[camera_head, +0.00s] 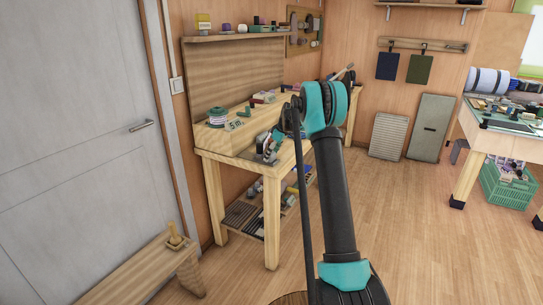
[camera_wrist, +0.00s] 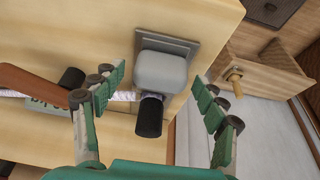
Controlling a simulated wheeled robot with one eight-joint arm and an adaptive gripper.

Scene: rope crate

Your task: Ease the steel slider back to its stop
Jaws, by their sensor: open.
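A pale grey rounded block (camera_wrist: 162,68) with a black round knob or grip (camera_wrist: 150,116) below it sits on a darker grey plate (camera_wrist: 196,45), on the light wooden bench top (camera_wrist: 105,18) in the wrist view. I take this fitting to hold the steel slider, but I cannot tell which part slides or where its stop is. My gripper (camera_wrist: 158,77) is open, with one green finger on each side of the grey block. I see no clear contact. In the head view, the workbench (camera_head: 240,162) stands at the left, and my arm hides part of it.
A white rope (camera_wrist: 122,97) lies left of the block. A rope spool (camera_head: 217,117) and small items are on the bench. A low wooden bench (camera_head: 135,271) stands near the door (camera_head: 75,140). A green crate (camera_head: 507,187) is at right. The floor in the middle right is clear.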

